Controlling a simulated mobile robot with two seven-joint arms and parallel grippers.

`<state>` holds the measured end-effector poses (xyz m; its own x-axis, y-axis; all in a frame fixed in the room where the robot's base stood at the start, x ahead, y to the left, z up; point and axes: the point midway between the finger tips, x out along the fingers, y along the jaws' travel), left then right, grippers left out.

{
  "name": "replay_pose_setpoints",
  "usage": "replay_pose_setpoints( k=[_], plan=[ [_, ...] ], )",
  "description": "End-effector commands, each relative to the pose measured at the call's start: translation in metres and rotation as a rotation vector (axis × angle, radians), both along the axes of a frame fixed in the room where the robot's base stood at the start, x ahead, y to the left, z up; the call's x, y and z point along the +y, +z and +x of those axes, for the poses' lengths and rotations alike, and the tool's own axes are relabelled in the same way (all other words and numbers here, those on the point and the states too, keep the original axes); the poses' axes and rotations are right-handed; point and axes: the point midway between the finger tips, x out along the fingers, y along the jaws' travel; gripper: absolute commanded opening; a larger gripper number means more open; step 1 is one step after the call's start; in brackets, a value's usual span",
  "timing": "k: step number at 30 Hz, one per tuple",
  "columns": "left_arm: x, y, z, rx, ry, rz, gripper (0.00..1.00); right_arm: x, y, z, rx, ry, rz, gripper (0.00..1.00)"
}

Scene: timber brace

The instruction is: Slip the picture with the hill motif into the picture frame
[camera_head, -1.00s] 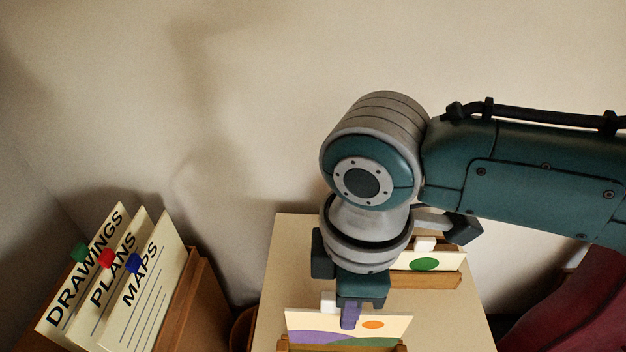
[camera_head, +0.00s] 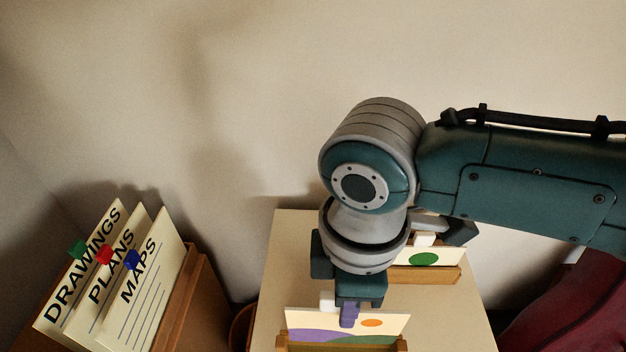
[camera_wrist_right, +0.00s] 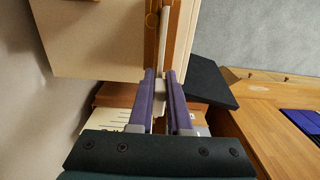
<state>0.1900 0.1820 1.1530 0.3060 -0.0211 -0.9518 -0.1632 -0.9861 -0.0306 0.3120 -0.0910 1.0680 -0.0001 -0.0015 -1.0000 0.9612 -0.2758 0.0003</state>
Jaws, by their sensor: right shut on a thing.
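The hill picture (camera_head: 378,325), a pale card with purple and green hills and an orange sun, stands near the front of the cream table. My right gripper (camera_head: 348,316) is above its top edge, with its purple fingers shut on the white tab (camera_wrist_right: 160,88). The wooden picture frame (camera_head: 402,345) is at the bottom edge of the head view, its side posts at the card's lower corners. The card's lower edge and most of the frame are cut off, so I cannot tell how deep the card sits. My left gripper is not in view.
A green-dot card (camera_head: 424,257) stands in a wooden holder (camera_head: 425,275) behind, partly covered by my right arm. A wooden file box (camera_head: 188,300) with DRAWINGS, PLANS and MAPS cards stands left. A dark red object (camera_head: 580,305) is at right. The table top (camera_head: 280,260) is clear at left.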

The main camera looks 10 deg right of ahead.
Motion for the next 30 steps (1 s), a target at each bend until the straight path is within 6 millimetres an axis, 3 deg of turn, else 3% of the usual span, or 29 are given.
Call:
replay_pose_setpoints(
  k=[30],
  plan=[
    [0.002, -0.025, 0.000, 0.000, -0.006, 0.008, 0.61, 0.000, -0.032, 0.000, 0.001, -0.001, 0.000, 0.00]
  ],
)
